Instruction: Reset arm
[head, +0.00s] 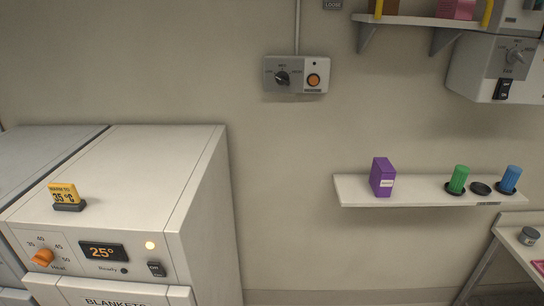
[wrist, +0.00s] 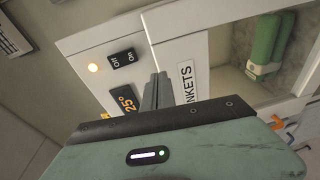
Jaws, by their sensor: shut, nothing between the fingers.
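My gripper (wrist: 158,90) shows in the wrist view, its two grey fingers together with nothing between them. Behind the fingers is the front of the white blanket warmer, with its lit display (wrist: 124,100) and off/on switch (wrist: 123,57); I cannot tell if the fingers touch it. In the head view the white warmer (head: 125,165) stands at the left, its display (head: 103,252) reading 25° and its amber light lit. My gripper and arm do not show in the head view.
A yellow 35 °C sign (head: 64,194) stands on the warmer. A wall shelf (head: 420,190) holds a purple box (head: 382,177), a green cylinder (head: 458,179) and a blue one (head: 508,179). A control box (head: 296,75) is on the wall. A green roll (wrist: 268,48) is at right in the wrist view.

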